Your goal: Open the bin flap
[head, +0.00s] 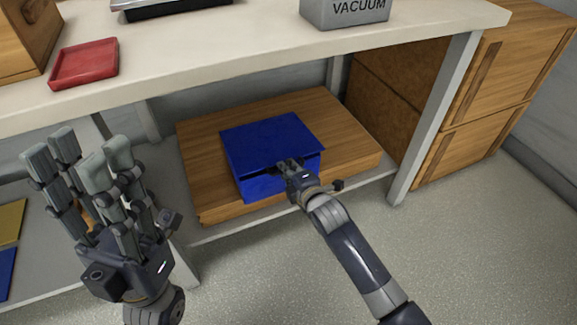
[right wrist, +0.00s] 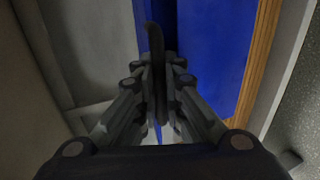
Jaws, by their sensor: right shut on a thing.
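The blue bin (head: 262,187) sits on a wooden board on the low shelf under the table. Its blue flap (head: 270,140) covers the top, with a dark gap along the front edge. My right gripper (head: 286,165) is at the front edge of the flap, shut on a dark handle (right wrist: 155,45) there. The fingers hide most of this handle. The blue bin surface also shows in the right wrist view (right wrist: 212,55), beside the fingers. My left gripper (head: 80,158) is open and empty, raised at the left, apart from the bin.
The white tabletop (head: 230,50) overhangs the bin, with a red tray (head: 84,64) and a grey box marked VACUUM (head: 345,12) on it. A table leg (head: 436,115) and wooden cabinets (head: 490,95) stand at the right. The floor in front is clear.

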